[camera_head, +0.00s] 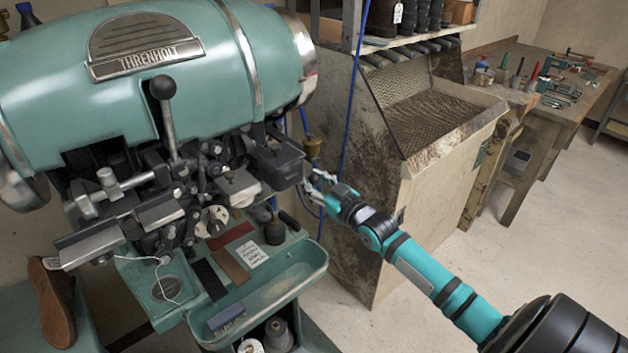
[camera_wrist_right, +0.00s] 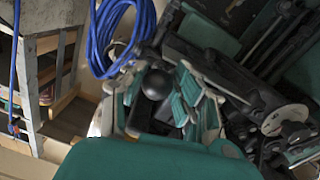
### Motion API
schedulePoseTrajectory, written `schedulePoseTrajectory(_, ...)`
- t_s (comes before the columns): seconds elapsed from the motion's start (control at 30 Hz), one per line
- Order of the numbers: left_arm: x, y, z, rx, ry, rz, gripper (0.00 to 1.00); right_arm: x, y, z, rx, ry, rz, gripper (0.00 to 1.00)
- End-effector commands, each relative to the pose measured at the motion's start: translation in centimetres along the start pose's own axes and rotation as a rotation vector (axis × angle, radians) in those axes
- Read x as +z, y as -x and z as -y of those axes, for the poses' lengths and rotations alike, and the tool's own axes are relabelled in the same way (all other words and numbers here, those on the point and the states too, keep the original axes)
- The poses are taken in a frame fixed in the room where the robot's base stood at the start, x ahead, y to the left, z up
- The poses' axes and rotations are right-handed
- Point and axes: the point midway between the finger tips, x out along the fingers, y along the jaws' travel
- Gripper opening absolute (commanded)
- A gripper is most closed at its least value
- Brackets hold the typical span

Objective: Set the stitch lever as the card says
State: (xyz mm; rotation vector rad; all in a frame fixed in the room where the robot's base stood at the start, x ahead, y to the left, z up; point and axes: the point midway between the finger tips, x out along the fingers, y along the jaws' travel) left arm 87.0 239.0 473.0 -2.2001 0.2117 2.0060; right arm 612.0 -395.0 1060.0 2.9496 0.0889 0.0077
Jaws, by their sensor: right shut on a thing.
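The green stitching machine (camera_head: 215,85) fills the left of the head view. A lever with a black ball knob (camera_head: 162,87) stands up at its front, clear of my grippers. A white card (camera_head: 252,254) with small dark writing lies on the machine's shelf; I cannot read it. My right gripper (camera_head: 318,184) is beside the machine's right side. In the right wrist view its fingers (camera_wrist_right: 158,97) are closed around a black ball knob (camera_wrist_right: 156,83). The rest of that knob's lever is hidden. My left gripper is not in view.
A green tray (camera_head: 316,262) sits below the machine head, with dark strips and a small bottle near it. A worn cabinet (camera_head: 385,190) is behind my right arm. Blue cable (camera_wrist_right: 103,40) hangs near the gripper.

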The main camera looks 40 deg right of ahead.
Motion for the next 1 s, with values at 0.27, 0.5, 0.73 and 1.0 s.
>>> schedulePoseTrajectory(0.27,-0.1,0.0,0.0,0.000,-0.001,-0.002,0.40,-0.3,-0.1,-0.3,0.006,0.007,-0.005,0.38)
schedulePoseTrajectory(0.5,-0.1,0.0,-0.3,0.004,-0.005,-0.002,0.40,-0.1,0.0,-0.1,0.003,0.004,-0.002,0.53)
schedulePoseTrajectory(0.73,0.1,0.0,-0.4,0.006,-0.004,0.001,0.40,0.0,0.4,0.0,0.001,0.003,0.000,0.53)
schedulePoseTrajectory(1.0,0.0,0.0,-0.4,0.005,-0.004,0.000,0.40,0.1,4.6,0.0,0.001,0.004,0.003,0.53)
